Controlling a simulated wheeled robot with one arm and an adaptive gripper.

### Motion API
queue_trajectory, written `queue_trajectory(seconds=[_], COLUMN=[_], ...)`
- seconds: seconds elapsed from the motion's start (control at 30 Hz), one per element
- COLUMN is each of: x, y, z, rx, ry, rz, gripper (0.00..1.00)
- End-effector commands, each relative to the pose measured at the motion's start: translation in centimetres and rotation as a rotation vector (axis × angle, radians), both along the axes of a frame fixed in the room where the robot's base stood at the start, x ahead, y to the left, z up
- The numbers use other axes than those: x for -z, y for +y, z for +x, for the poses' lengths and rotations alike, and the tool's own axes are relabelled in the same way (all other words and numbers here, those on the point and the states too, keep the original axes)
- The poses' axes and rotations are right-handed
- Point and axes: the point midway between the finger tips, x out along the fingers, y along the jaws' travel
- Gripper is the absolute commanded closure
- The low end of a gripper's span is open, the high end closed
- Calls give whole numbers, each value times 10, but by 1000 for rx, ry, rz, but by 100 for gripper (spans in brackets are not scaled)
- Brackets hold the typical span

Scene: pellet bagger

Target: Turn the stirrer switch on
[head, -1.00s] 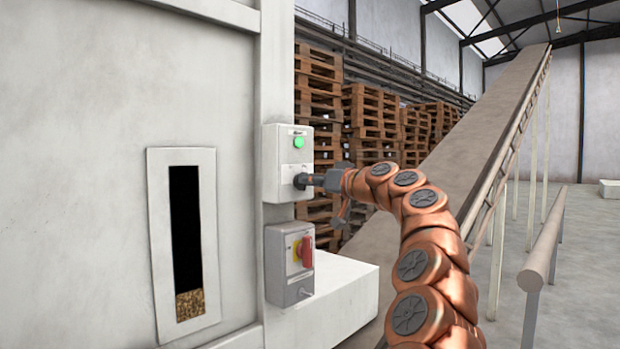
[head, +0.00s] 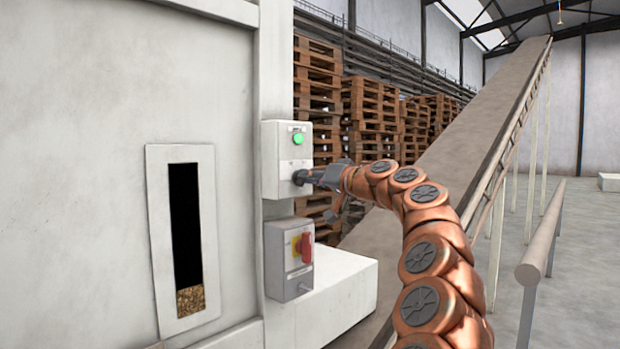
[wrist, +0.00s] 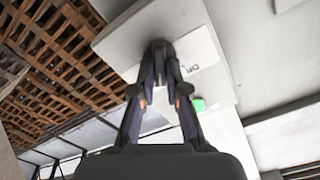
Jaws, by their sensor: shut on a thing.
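A light grey control box (head: 272,165) is fixed to the white machine post, with a green round lamp (head: 298,138) near its top. My gripper (head: 300,177) reaches it from the right. Its fingertips are shut on the switch knob low on the box front and hide most of it. The green lamp (wrist: 198,105) shows there beside the right finger.
Just below is a grey box (head: 275,265) with a red rotary handle (head: 305,248) on a yellow plate. A white ledge (head: 345,290) juts out under it. A sight window (head: 186,245) with pellets is at left. Pallet stacks (head: 372,115), a conveyor (head: 490,125) and a rail (head: 540,245) stand right.

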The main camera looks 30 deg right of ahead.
Motion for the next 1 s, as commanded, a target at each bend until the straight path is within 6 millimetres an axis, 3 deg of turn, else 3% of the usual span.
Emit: queue_trajectory(seconds=[0.03, 0.07, 0.3, 0.67, 1.0], x=[0, 0, 0, 0, -1], y=[0, 0, 0, -1, -6], z=[0, 0, 0, -2, -27], rx=[0, 0, 0, 0, 0], ry=[0, 0, 0, 0, -2], rz=[2, 2, 1, 0, 1], gripper=[100, 86, 61, 61, 61])
